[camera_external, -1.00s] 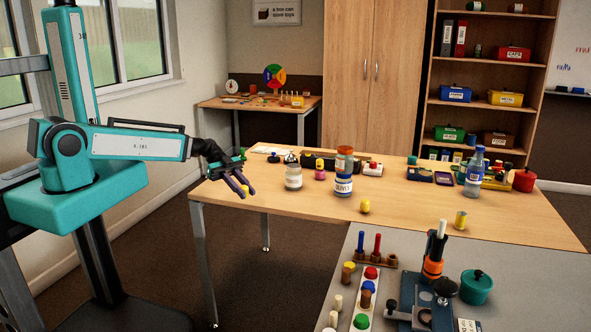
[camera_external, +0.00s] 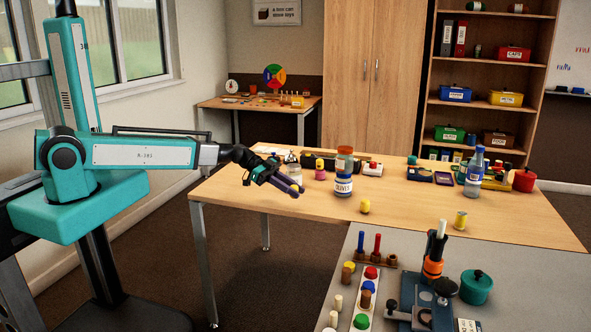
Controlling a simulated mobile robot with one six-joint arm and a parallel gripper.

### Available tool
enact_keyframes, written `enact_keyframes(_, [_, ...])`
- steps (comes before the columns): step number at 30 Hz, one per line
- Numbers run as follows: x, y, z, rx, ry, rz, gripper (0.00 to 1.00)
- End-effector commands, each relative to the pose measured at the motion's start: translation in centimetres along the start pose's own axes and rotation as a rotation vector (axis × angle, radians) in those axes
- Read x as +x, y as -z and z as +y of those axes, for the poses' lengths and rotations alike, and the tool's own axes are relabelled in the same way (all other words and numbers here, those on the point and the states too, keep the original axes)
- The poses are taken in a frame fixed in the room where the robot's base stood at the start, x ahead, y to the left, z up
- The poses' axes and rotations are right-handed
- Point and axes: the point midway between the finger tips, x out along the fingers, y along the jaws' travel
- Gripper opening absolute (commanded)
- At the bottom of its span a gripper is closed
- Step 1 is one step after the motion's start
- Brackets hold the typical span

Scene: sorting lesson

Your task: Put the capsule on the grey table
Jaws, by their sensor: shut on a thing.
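My gripper (camera_external: 295,190) is over the front left part of the wooden table, with its dark purple fingers pointing right and slightly down. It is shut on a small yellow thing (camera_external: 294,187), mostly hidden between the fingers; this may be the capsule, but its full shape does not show. The grey table (camera_external: 345,262) is at the lower right, in front of the wooden table, to the right of and below my gripper in the picture.
A jar (camera_external: 293,166) is partly behind my gripper. Yellow cylinders (camera_external: 364,206) stand on the wooden table (camera_external: 400,222). The grey table holds a peg rack (camera_external: 375,258), an orange-black device (camera_external: 433,262) and a teal pot (camera_external: 475,288).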

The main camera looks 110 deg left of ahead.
Motion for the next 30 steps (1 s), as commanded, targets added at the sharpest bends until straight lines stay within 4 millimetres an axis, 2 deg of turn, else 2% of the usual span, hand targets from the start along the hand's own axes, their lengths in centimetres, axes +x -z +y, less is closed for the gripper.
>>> enact_keyframes(1, [1.4, 0.4, 0.2, 0.005, -0.007, 0.000, 0.03])
enact_keyframes(5, [4.1, 1.8, 1.1, 0.011, -0.020, 0.000, 0.03])
enact_keyframes(11, [8.2, 4.1, 3.4, 0.028, -0.062, 0.000, 0.03])
enact_keyframes(18, [12.7, 6.5, 7.8, 0.062, -0.146, -0.001, 0.03])
enact_keyframes(24, [15.2, 7.8, 11.6, 0.086, -0.207, -0.002, 0.03])
enact_keyframes(30, [16.3, 8.2, 13.5, 0.098, -0.235, -0.003, 0.03])
